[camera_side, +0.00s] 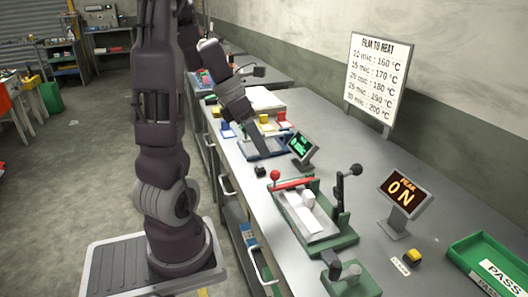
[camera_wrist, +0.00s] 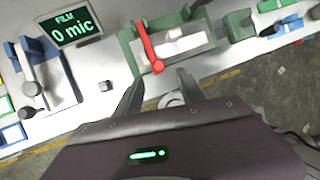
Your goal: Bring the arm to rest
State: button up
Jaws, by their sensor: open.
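My gripper (camera_wrist: 157,88) is open and empty in the wrist view, its two fingers apart over the bench's front edge. In the side view my gripper (camera_side: 255,136) points down near a blue-based device (camera_side: 266,154), and its fingertips are hard to make out. The green fixture with a red lever (camera_wrist: 150,48) lies ahead of the fingers in the wrist view. The same green fixture (camera_side: 346,240) shows in the side view, with a white piece (camera_side: 308,199) on it. I see no contact between my fingers and any object.
A screen reading "FILM 0 mic" (camera_wrist: 75,25) stands left of the green fixture. A heat chart (camera_side: 378,75) stands behind. Floor is open at left.

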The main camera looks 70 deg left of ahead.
jog(key=d+r+m, duration=0.4)
jog(key=d+m, duration=0.7)
jog(key=m, duration=0.1)
jog(key=s+d+r+m+y, duration=0.1)
jog(key=s+d+m, duration=0.1)
jog(key=m, duration=0.5)
jog(key=s+d+r+m+y, duration=0.1)
jog(key=s+d+m, duration=0.2)
jog(key=d+m, duration=0.2)
jog(key=s+d+r+m+t+y, duration=0.1)
jog(key=d+m, duration=0.3)
jog(key=m, duration=0.7)
jog(key=shift+s+r, duration=0.15)
jog(key=shift+s, duration=0.75)
